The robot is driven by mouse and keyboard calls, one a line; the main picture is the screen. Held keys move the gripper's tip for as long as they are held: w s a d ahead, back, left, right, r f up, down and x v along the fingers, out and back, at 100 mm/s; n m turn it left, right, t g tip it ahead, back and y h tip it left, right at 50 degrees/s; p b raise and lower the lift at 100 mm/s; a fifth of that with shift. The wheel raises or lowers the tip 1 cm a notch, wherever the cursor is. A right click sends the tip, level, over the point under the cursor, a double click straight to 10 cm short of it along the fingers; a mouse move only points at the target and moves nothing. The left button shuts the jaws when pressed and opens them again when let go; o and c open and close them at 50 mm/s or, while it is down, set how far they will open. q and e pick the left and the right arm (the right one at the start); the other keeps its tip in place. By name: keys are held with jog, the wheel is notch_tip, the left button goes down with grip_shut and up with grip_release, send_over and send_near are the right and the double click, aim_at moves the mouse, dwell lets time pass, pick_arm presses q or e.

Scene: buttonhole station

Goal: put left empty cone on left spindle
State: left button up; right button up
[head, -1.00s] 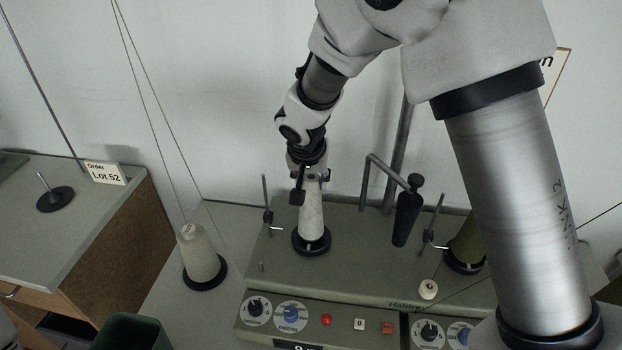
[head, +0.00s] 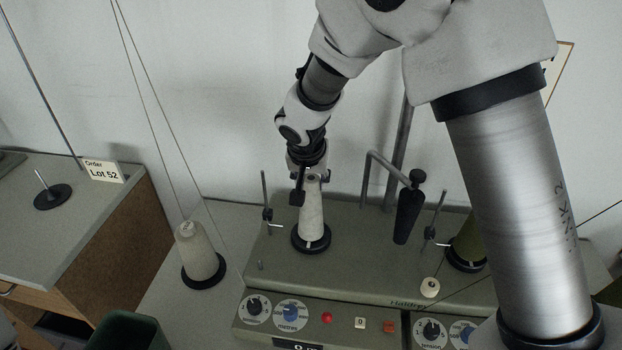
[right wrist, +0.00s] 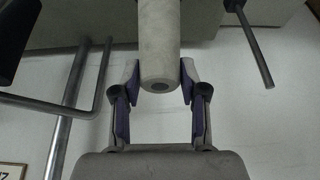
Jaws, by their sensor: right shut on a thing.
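A pale empty cone (head: 312,217) stands upright over a black round base (head: 311,239) on the left part of the grey-green machine. The spindle inside it is hidden. My right gripper (head: 310,176) is at the cone's top, shut on it. In the right wrist view the cone (right wrist: 159,45) sits between the two purple-padded fingers of the right gripper (right wrist: 158,82), its small end with a dark hole facing the palm. My left gripper is not in view.
A yarn cone (head: 196,253) stands on a black base at left. A green cone (head: 467,243) is partly behind my right arm. Thin guide rods (head: 265,200) and a black-handled bent rod (head: 408,212) rise nearby. A side table (head: 100,215) holds a bare spindle (head: 52,194).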

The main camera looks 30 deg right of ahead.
jog(key=shift+f, duration=0.2)
jog(key=o, duration=1)
jog(key=shift+o, duration=0.2)
jog(key=shift+r, duration=0.1)
jog(key=v, duration=1.1)
jog(key=shift+r, duration=0.35)
jog(key=shift+s+a, duration=0.1)
jog(key=shift+s, duration=0.05)
